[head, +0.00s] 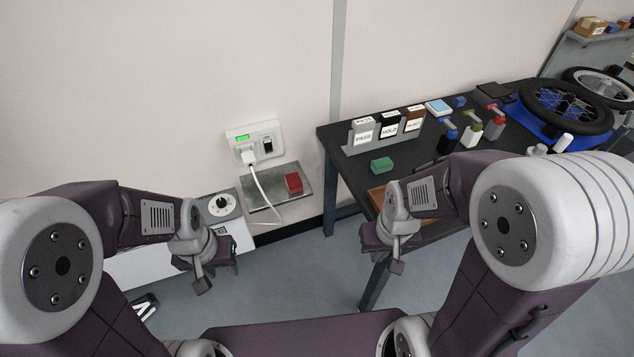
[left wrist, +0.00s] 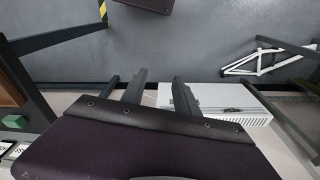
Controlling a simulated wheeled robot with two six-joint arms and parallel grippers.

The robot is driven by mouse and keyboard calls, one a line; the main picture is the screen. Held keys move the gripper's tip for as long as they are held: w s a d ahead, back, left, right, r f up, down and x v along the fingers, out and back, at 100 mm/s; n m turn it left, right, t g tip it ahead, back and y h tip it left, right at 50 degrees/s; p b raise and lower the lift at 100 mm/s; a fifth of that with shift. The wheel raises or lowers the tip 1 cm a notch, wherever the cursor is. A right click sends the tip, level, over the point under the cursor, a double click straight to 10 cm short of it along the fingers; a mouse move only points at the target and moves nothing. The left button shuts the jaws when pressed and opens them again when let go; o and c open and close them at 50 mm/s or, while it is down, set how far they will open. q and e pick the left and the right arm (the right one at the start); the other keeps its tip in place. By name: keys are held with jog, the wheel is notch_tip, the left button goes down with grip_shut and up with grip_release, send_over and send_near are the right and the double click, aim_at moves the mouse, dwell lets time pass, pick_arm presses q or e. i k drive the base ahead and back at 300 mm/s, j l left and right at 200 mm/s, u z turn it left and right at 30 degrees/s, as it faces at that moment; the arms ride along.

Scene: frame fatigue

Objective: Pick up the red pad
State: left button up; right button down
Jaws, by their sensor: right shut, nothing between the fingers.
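The red pad (head: 293,183) is a small red block. It lies on a grey metal shelf (head: 262,196) against the wall, right of a white cable. My left gripper (head: 207,280) hangs in front of and to the left of the shelf, apart from the pad. In the left wrist view its two fingers (left wrist: 158,76) stand apart with nothing between them. My right gripper (head: 394,262) is shut and empty, in front of the dark table's left end, to the right of the pad. The pad does not show in the left wrist view.
A white plug (head: 248,157) sits in a wall socket above the shelf, its cable hanging across the shelf. A white cabinet with a dial (head: 222,205) stands left. The dark table (head: 345,165) carries a green block (head: 381,165), labelled holders and a wheel.

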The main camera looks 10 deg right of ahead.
aim_at(293, 180)
jog(key=i+j+z, duration=0.2)
jog(key=i+z, duration=0.25)
jog(key=i+j+z, duration=0.15)
jog(key=j+z, duration=0.25)
jog(key=i+j+z, duration=0.25)
jog(key=z, duration=0.2)
jog(key=i+j+z, duration=0.15)
jog(key=j+z, duration=0.3)
jog(key=j, duration=0.15)
